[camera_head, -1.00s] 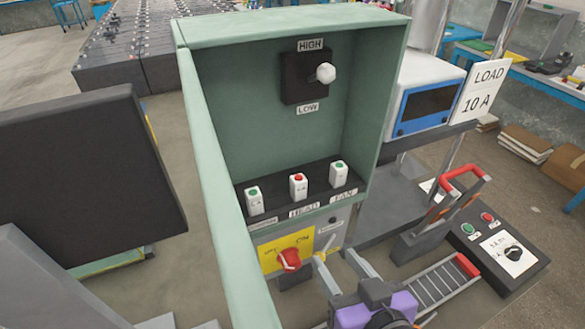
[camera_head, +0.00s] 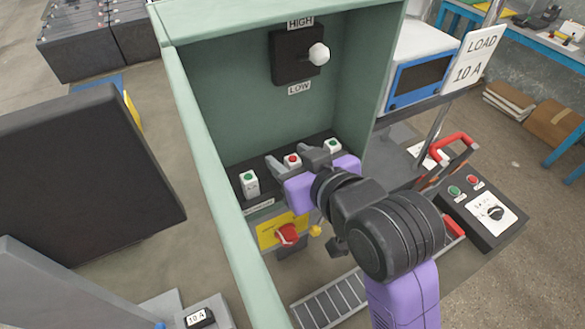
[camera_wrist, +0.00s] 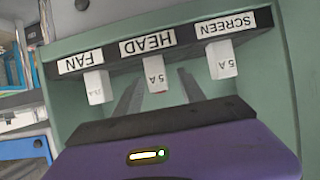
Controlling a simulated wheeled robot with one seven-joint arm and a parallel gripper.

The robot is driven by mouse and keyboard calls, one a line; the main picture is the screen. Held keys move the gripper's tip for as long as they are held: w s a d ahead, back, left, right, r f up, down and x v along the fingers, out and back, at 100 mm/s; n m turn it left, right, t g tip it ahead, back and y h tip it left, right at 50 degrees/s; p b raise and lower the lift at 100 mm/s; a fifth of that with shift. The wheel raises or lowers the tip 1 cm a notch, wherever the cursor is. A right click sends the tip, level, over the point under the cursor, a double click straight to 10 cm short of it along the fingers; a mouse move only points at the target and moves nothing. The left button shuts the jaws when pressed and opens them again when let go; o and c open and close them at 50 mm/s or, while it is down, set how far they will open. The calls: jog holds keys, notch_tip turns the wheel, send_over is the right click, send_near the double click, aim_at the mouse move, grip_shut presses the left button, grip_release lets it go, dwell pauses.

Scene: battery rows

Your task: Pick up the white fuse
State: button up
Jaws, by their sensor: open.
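Three white fuses stand in a row on the dark ledge inside the green cabinet. The left one (camera_head: 249,183) and right one (camera_head: 332,147) have green tops; the middle one (camera_head: 292,160) has a red top. In the wrist view they hang inverted under the labels SCREEN (camera_wrist: 222,62), HEAD (camera_wrist: 155,75) and FAN (camera_wrist: 97,87). The HEAD and SCREEN fuses read 5 A. My gripper (camera_head: 298,163) is open, its two fingers on either side of the middle fuse. The wrist view shows the fingers (camera_wrist: 160,84) flanking the HEAD fuse; contact cannot be told.
The green cabinet (camera_head: 190,130) has a tall left wall beside my gripper. A HIGH/LOW knob (camera_head: 319,54) is on its back panel. A red rotary switch (camera_head: 287,234) on a yellow plate is below the ledge. A black panel (camera_head: 80,180) stands at left; a button box (camera_head: 480,212) at right.

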jog(key=shift+x, duration=1.25)
jog(key=shift+d, duration=0.1)
grip_shut()
jog(key=shift+r, duration=0.25)
